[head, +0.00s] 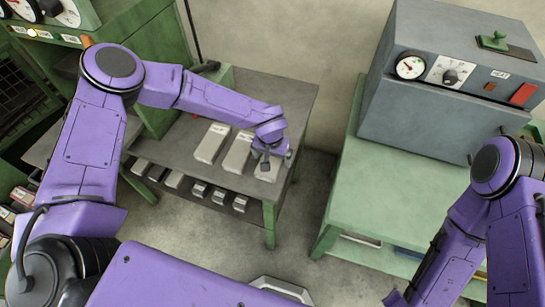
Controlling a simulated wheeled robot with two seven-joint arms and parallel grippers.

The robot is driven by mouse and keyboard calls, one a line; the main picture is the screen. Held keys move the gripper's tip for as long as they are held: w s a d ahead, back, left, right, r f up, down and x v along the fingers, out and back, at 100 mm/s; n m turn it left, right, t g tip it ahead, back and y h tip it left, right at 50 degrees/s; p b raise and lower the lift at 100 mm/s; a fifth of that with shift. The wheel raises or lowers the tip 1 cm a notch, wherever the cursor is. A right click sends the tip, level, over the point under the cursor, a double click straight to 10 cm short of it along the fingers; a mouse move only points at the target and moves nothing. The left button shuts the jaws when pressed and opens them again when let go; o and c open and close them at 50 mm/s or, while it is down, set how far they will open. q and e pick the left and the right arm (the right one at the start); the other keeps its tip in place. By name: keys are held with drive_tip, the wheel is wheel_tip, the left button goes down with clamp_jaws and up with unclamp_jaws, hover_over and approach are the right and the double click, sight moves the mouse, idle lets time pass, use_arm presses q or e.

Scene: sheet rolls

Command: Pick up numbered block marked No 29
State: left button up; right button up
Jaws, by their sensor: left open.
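Several pale grey blocks stand in a row on a dark grey bench top (298,92) with green legs. The left block (211,144) and the middle block (237,154) are in plain view. The right block (267,170) is partly hidden by my left gripper. Any numbers on them are too small to read, so I cannot tell which is No 29. My left gripper (270,162) is open and points down over the right block; I cannot tell whether it touches. My right arm enters at the right edge, and its gripper is not in view.
Several smaller blocks (199,189) sit on the shelf under the bench top. A grey machine (430,115) with a gauge stands on a green cabinet (390,190) at right. Green machinery rises at left. A strip of floor (310,190) between bench and cabinet is clear.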

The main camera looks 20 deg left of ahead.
use_arm(q)
drive_tip(key=c, duration=1.3)
drive_tip(key=shift+r, duration=0.1)
drive_tip(key=shift+c, duration=0.2)
